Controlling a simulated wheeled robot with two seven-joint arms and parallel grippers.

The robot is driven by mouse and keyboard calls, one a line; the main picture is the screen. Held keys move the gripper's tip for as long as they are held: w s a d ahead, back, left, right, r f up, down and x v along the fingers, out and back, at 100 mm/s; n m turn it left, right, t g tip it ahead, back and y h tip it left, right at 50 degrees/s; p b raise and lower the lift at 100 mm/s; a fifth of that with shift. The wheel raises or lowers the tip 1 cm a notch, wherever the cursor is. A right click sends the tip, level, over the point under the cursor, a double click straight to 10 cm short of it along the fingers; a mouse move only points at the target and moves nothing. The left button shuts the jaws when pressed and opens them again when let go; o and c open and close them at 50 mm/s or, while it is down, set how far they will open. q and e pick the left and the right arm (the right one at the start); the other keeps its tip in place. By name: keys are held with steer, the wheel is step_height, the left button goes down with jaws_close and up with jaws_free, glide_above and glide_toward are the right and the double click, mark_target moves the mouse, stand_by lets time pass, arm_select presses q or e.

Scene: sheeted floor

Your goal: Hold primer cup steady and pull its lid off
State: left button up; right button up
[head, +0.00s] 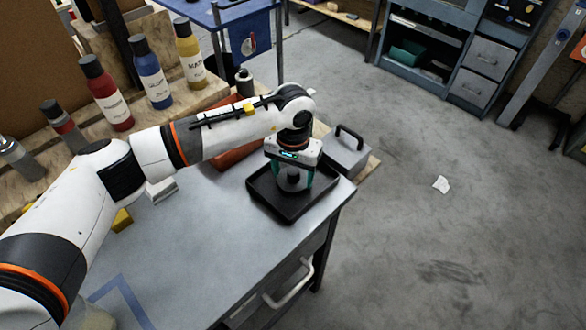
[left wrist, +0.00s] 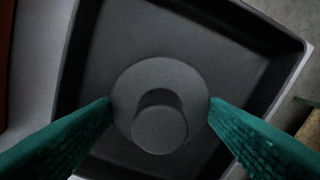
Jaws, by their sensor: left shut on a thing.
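The primer cup (head: 292,180) is a dark grey round thing standing in a black tray (head: 262,197) near the table's right corner. From above, in the left wrist view, its round lid (left wrist: 128,97) with a raised knob (left wrist: 159,129) hides the cup body. My left gripper (head: 292,182) points down over the tray. Its teal fingers, also in the left wrist view (left wrist: 160,106), are shut on opposite sides of the cup. The lid appears seated on the cup. My right gripper is not in view.
A grey box with a black handle (head: 347,154) stands just behind the tray. Red, blue and yellow bottles (head: 150,78) stand on a wooden shelf at the left. A small white block (head: 161,188) lies on the table. The table front is mostly clear.

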mark_target(293, 171)
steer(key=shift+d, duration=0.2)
arm_select(q)
steer(key=shift+f+b, duration=0.15)
steer(key=shift+b, duration=0.15)
steer(key=o, duration=1.1)
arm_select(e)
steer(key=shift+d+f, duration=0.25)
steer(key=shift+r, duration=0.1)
arm_select(q)
steer(key=shift+r+p, duration=0.4)
steer(key=shift+p, duration=0.05)
steer(key=shift+r+b, duration=1.15)
steer(key=shift+r, duration=4.65)
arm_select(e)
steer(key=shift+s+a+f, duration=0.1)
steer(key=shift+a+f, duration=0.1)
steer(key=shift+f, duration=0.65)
